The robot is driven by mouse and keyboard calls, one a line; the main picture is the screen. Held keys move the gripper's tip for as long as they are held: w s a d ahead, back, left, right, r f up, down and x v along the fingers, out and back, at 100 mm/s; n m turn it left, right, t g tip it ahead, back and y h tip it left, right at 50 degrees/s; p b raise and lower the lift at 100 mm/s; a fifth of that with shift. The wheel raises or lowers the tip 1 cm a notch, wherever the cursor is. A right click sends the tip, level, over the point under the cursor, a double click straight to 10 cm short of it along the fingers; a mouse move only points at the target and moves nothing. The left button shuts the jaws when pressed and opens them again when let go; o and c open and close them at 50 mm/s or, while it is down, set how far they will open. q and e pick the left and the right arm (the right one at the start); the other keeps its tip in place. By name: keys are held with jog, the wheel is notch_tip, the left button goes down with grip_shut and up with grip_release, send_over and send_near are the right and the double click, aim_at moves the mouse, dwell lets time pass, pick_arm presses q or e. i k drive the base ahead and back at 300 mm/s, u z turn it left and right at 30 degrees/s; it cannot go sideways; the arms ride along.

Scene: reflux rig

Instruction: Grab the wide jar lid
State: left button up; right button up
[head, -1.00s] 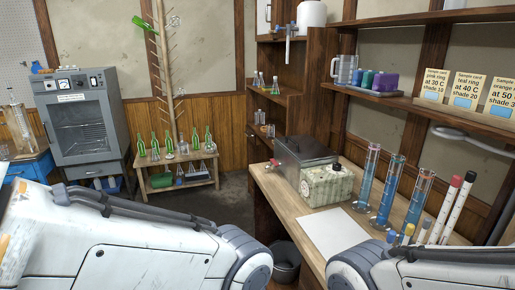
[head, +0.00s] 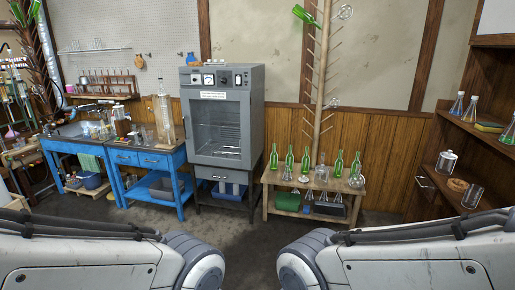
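No piece is clearly recognisable as the wide jar lid. On the wooden shelf unit at the right, a small jar (head: 446,162) with a greyish top stands on a lower shelf. A flat round brown piece (head: 457,185) lies near it, beside a clear glass vessel (head: 472,196); it is too small to tell whether it is a lid. Both my arms show only as white links along the bottom edge. Neither gripper is in view.
A grey oven cabinet (head: 222,78) stands at the back wall. Right of it is a low wooden bench (head: 265,183) with green bottles (head: 338,164). Blue tables (head: 148,160) with glassware are at the left. Dark floor (head: 235,235) is open in the middle.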

aim_at(321, 167)
jog(key=u, duration=0.2)
jog(key=i, duration=2.05)
jog(key=z, duration=0.25)
jog(key=i, duration=2)
jog(key=z, duration=0.9)
jog(key=i, duration=1)
jog(key=z, duration=0.3)
